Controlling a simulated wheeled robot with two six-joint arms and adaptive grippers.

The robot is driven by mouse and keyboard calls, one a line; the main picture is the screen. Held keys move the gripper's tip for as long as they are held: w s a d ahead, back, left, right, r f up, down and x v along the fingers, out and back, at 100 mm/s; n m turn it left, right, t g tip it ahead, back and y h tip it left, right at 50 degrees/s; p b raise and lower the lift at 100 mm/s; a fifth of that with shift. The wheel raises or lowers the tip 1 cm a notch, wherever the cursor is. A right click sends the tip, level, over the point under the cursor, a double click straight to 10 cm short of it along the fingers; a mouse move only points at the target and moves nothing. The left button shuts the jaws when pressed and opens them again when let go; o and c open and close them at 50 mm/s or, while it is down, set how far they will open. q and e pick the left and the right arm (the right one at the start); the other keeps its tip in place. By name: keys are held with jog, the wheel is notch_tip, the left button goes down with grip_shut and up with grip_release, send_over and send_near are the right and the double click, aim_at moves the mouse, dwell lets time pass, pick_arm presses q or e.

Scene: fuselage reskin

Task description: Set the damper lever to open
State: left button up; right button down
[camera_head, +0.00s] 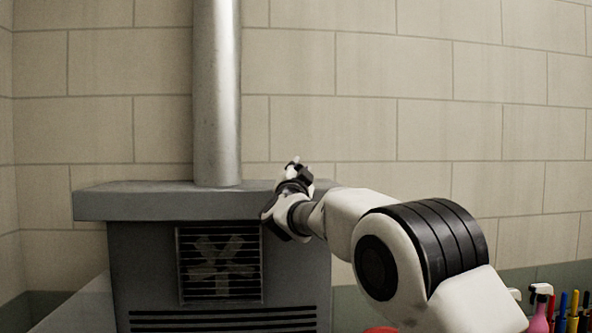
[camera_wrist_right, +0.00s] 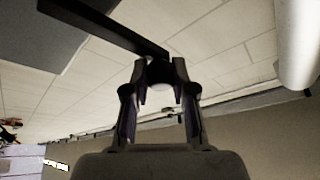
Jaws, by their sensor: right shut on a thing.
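The damper lever (camera_wrist_right: 110,28) is a dark flat bar in the right wrist view. It runs from the upper left, beside a dark grey surface, to the fingertips of my right gripper (camera_wrist_right: 161,78). The fingers are closed on its end. In the head view my right gripper (camera_head: 295,172) is at the right end of the grey unit's top slab (camera_head: 150,203), and the lever is hidden behind the gripper and wrist there. My left gripper is in neither view.
A metal pipe (camera_head: 216,95) rises from the slab, left of my gripper. The grey cabinet has a fan grille (camera_head: 219,265) and slots below. Coloured bottles and tools (camera_head: 560,310) stand at the lower right. A pale block wall is behind.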

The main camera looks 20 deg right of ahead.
jog(key=shift+s+r, duration=0.1)
jog(key=shift+r, duration=0.25)
jog(key=c, duration=1.3)
grip_release()
jog(key=o, duration=0.4)
jog(key=shift+f, duration=0.1)
jog(key=shift+c, duration=0.2)
jog(key=shift+w+f, duration=0.2)
jog(key=shift+w, duration=0.25)
jog(key=v, duration=1.2)
